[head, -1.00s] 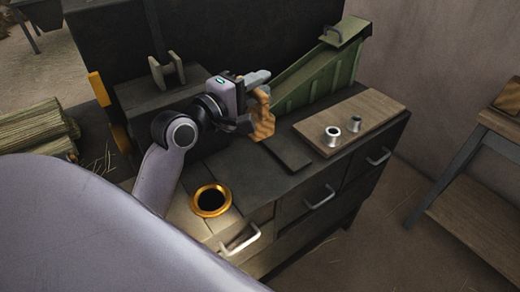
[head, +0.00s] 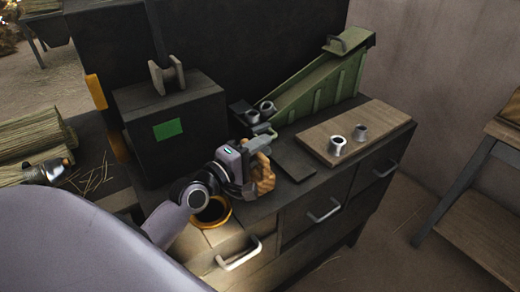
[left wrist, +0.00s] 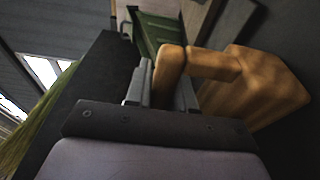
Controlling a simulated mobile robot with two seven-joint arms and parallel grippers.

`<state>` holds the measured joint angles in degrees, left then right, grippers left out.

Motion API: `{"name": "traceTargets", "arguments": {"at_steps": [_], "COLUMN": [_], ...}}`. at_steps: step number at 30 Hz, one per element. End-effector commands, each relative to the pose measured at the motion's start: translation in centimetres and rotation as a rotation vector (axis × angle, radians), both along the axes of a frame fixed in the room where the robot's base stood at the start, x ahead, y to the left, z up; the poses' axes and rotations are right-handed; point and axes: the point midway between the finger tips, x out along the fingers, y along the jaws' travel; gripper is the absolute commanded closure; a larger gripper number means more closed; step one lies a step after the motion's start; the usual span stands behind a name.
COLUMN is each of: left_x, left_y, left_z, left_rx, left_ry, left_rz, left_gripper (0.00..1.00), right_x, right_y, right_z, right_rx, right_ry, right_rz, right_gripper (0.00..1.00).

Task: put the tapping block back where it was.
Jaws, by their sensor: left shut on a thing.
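My left gripper (head: 259,146) is shut on the handle of the tapping block (head: 264,178), a light brown wooden piece, above the front of the dark bench. In the left wrist view the block (left wrist: 255,90) shows with its handle between the gripper fingers (left wrist: 160,88). The block appears just right of the brass-rimmed hole (head: 226,217), which my arm partly covers. A flat dark pad (head: 294,158) lies right of the block. I cannot tell whether the block touches the bench. My right gripper is not in view.
A wooden board (head: 318,143) with two metal sleeves (head: 338,144) lies right of the pad. A green chute (head: 318,88) stands behind, with two dark metal rings (head: 266,107) at its low end. A dark box (head: 200,110) with a green panel stands at the back left.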

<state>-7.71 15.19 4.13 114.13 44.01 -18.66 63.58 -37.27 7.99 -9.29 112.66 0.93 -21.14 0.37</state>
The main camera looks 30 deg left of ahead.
Motion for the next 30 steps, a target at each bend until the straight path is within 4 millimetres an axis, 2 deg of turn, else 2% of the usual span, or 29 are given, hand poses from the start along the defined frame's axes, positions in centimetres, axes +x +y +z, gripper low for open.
{"name": "traceTargets", "arguments": {"at_steps": [8, 9, 10, 11, 22, 26, 30], "left_x": [0.0, 0.0, 0.0, 0.0, -0.1, -1.3, -3.4], "left_y": [0.0, 0.0, 0.0, 0.0, 0.0, 0.3, 0.6], "left_z": [-0.2, -0.2, -0.2, -0.2, 0.2, 0.0, 0.0], "left_rx": [0.0, 0.0, 0.0, 0.0, 0.001, 0.001, 0.004], "left_ry": [-0.003, 0.0, 0.0, 0.0, 0.0, 0.002, 0.002], "left_rz": [0.0, 0.0, 0.0, 0.0, 0.0, 0.0, -0.001], "left_gripper": [1.0, 0.64, 0.54, 0.51, 0.51, 0.51, 0.51], "right_x": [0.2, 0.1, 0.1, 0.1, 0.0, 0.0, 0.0], "right_y": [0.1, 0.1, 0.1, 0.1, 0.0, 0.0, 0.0], "right_z": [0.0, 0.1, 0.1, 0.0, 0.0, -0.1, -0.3], "right_rx": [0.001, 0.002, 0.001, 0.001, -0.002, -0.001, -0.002], "right_ry": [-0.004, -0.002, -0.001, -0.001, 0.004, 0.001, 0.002], "right_rz": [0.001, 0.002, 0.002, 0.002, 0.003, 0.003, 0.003], "right_gripper": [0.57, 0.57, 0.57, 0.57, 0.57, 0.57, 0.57]}}
